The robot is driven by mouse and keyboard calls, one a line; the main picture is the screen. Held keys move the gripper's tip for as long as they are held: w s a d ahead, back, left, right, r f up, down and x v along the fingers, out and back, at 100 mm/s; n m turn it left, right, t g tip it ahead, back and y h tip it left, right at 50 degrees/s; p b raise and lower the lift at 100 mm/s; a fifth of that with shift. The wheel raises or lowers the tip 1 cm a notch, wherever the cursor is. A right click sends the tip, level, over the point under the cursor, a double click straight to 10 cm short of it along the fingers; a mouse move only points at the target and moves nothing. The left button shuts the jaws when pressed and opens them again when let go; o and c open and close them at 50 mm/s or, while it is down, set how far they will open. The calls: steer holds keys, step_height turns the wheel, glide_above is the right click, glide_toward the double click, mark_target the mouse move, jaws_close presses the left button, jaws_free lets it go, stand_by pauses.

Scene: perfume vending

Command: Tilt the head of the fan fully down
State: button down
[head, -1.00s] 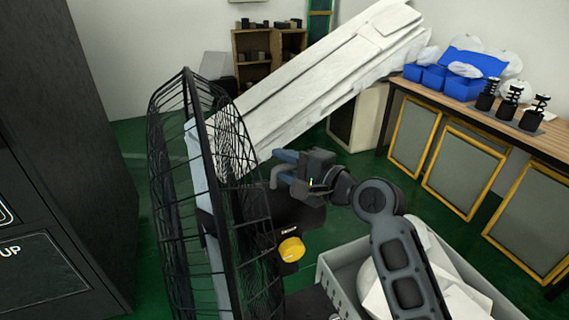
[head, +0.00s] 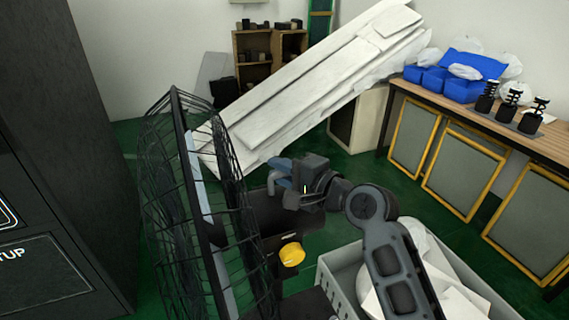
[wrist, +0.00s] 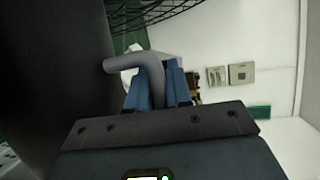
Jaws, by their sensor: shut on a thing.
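The fan (head: 195,215) fills the lower left-centre of the head view, seen edge-on, with a black wire cage and a dark body behind it. A yellow knob (head: 292,254) sits on its dark body. In the wrist view, a bent grey handle (wrist: 150,72) comes off the dark body (wrist: 50,80) and passes between my blue fingers. My gripper (head: 280,178) is shut on this handle, to the right of the cage; it also shows in the wrist view (wrist: 155,85). Part of the handle is hidden by the fingers. The cage leans, with its top towards the left.
A grey crate (head: 335,275) with white pieces stands below my arm. A dark cabinet (head: 60,150) is at the left. A large white slab (head: 310,85) leans behind. A wooden table (head: 480,115) with blue bins (head: 450,85) is at the right. Green floor shows between them.

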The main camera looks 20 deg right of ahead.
mark_target(274, 176)
steer(key=a+p, duration=0.1)
steer(key=a+n+h+p, duration=0.1)
steer(key=p, duration=0.1)
steer(key=shift+a+r+n+g, duration=0.1)
steer(key=shift+r+n+g, duration=0.2)
steer(key=shift+r+g, duration=0.1)
steer(key=shift+a+f+n+p, duration=0.3)
steer(key=shift+a+p, duration=0.05)
steer(key=shift+p, duration=0.1)
steer(key=c, duration=1.1)
jaws_free()
steer(key=shift+b+v, duration=0.4)
steer(key=shift+v, duration=3.5)
